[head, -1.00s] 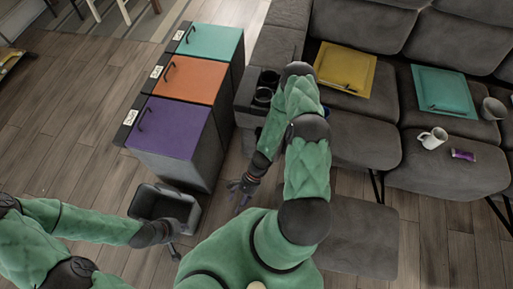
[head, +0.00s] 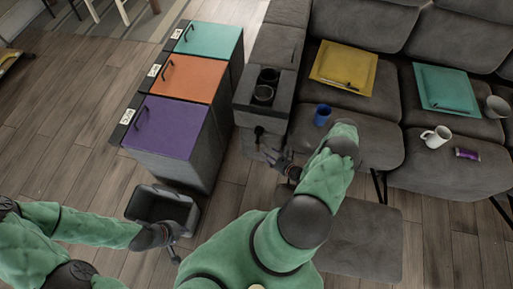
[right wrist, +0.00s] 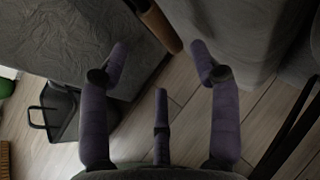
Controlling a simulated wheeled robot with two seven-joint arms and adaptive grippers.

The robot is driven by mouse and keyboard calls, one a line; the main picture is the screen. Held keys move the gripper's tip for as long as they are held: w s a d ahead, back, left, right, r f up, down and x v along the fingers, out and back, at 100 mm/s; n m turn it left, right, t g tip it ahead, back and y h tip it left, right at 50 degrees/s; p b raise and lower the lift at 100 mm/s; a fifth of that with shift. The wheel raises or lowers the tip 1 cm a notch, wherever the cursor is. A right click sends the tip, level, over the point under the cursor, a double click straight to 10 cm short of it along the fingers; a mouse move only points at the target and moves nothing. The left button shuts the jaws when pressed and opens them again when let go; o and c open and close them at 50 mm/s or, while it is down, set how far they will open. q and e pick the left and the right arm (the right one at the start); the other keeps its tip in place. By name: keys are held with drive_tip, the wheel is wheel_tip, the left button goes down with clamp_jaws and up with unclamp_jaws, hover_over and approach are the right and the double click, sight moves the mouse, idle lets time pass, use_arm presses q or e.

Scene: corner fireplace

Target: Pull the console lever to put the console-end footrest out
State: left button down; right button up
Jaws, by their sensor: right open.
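The grey sofa console (head: 284,84) has two dark cup holders on top. A dark lever (head: 259,131) shows on its front face in the head view. A brown rod, probably this lever (right wrist: 158,24), lies between and beyond the fingertips in the right wrist view. My right gripper (head: 273,155) is open and empty just below and right of the lever; it also shows in the right wrist view (right wrist: 158,55). A grey padded panel (head: 365,245) is low in front of the console-end seat; I cannot tell whether it is the footrest. My left gripper (head: 176,232) is beside an open bin.
The open dark bin (head: 148,208) stands before cabinets with purple (head: 168,126), orange and teal lids. A blue cup (head: 322,115) and yellow tray (head: 330,66) are on the console-end seat. Wooden floor is clear below the console.

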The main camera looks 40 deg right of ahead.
sight(258, 148)
drive_tip(key=b+x, duration=0.3)
drive_tip(key=x, duration=0.5)
drive_tip(key=shift+w+a+f, duration=0.1)
drive_tip(key=shift+w+f, duration=0.05)
drive_tip(key=shift+f, duration=0.05)
drive_tip(key=shift+b+x, duration=0.4)
drive_tip(key=shift+x, duration=0.5)
drive_tip(key=shift+r, duration=0.1)
clamp_jaws()
